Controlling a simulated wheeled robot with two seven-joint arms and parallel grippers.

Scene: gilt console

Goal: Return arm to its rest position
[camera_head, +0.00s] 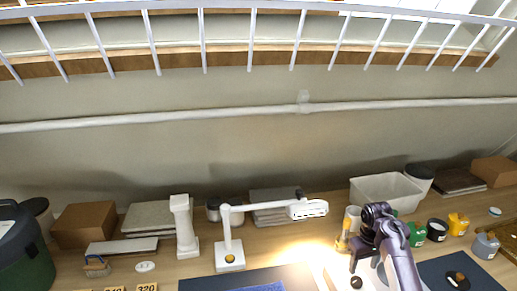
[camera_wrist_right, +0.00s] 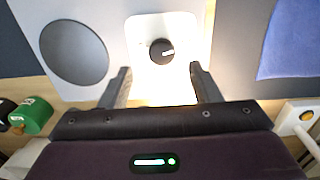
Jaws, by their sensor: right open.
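My right arm (camera_head: 400,265) comes in from the bottom right of the head view and bends down toward the table, with its gripper (camera_head: 358,268) low over the table. In the right wrist view the gripper (camera_wrist_right: 159,70) is open, its two fingers apart with nothing held between them. Beyond the fingertips lies a white plate (camera_wrist_right: 185,28) with a black knob (camera_wrist_right: 162,52). The knob also shows below the gripper in the head view (camera_head: 356,283). I cannot tell how far the fingertips are from the plate. My left gripper is not in view.
A white lamp (camera_head: 230,257) stands left of the arm, its head (camera_head: 308,209) reaching toward it. A white bin (camera_head: 385,190) stands behind. Green (camera_head: 417,236) and yellow (camera_head: 457,224) containers stand to the right. A blue cloth (camera_wrist_right: 290,40) lies nearby. Air above the table looks clear.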

